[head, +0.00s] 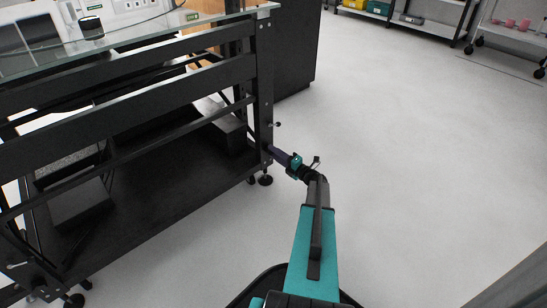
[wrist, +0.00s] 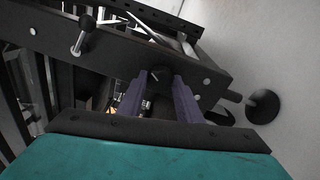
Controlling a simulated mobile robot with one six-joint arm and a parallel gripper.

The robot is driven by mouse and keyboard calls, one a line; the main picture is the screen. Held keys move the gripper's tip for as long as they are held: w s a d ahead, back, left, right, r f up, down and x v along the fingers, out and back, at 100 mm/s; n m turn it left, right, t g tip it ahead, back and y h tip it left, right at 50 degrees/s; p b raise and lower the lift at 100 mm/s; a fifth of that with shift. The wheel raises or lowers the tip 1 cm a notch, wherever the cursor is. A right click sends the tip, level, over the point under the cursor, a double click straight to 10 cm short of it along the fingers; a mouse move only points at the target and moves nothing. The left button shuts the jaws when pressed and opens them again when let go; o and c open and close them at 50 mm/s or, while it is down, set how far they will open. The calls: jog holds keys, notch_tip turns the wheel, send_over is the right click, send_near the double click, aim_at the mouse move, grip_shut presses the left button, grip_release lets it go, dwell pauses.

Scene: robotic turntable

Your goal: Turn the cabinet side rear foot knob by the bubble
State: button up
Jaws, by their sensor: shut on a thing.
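My gripper (head: 272,151) reaches the lower part of the black frame's near right leg. In the wrist view, the two purple fingers of my gripper (wrist: 160,84) are shut on a dark round knob (wrist: 160,73), which shows between their tips. In the head view the fingers hide this knob. A second knob (wrist: 84,26), a black ball on a metal stem, sticks out of the same leg, apart from the fingers; it also shows in the head view (head: 277,124). A green-marked strip, perhaps the bubble level (head: 192,16), lies on the glass top; its bubble is too small to read.
The black frame (head: 130,107) fills the left, with a lower shelf (head: 140,185). A round foot (head: 265,180) stands under the leg; a foot pad also shows in the wrist view (wrist: 262,106). The pale floor (head: 420,150) on the right is clear. Shelving (head: 410,20) stands far back.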

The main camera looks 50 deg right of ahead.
jog(key=shift+w+a+n, duration=0.1)
jog(key=shift+a+n, duration=0.15)
jog(key=shift+n, duration=0.35)
jog(key=o, duration=0.9)
jog(key=shift+c, duration=0.2)
jog(key=shift+o, duration=0.9)
jog(key=shift+d, duration=0.15)
jog(key=s+p, duration=0.4)
jog(key=s, duration=1)
jog(key=shift+f, duration=0.35)
jog(key=shift+w+p, duration=0.1)
jog(key=shift+p, duration=0.2)
